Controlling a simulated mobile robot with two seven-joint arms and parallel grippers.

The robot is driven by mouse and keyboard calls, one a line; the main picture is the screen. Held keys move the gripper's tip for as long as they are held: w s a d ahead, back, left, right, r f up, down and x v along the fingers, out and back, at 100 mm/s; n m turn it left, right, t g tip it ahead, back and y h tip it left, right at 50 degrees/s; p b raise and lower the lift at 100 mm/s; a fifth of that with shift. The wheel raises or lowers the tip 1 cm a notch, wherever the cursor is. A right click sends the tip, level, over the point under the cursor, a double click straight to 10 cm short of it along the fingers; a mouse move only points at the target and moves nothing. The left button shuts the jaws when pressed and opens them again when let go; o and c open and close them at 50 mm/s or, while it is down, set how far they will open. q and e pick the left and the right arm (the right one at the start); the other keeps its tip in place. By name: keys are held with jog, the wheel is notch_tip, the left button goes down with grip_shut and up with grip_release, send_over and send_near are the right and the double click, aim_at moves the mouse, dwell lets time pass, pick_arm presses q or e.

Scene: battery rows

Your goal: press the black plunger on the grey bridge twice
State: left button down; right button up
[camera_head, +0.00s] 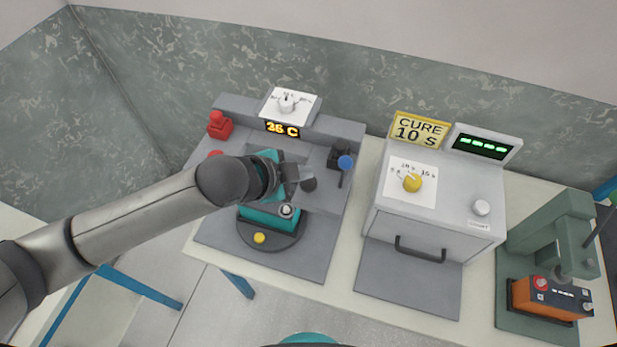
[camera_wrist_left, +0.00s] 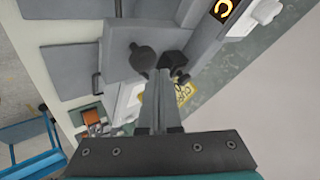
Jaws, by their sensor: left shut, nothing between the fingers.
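The black plunger (camera_head: 308,184) is a dark round cap on top of the grey bridge (camera_head: 325,200) of the left machine. In the left wrist view the plunger (camera_wrist_left: 143,56) stands on the bridge (camera_wrist_left: 115,48), just beyond the fingertips. My left gripper (camera_head: 298,177) is shut and empty, next to the plunger in the head view; in the left wrist view its fingers (camera_wrist_left: 157,85) point toward the plunger. I cannot tell whether they touch it. My arm hides part of the bridge. My right gripper is not in view.
A teal block (camera_head: 265,216) sits on a dark round plate under the bridge. A grey cure box (camera_head: 440,200) and a green press (camera_head: 555,240) stand further right.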

aim_at(303, 185)
pick_arm(q)
jog(key=shift+r+p, duration=1.65)
jog(key=shift+p, duration=0.1)
jog(key=shift+r, duration=0.95)
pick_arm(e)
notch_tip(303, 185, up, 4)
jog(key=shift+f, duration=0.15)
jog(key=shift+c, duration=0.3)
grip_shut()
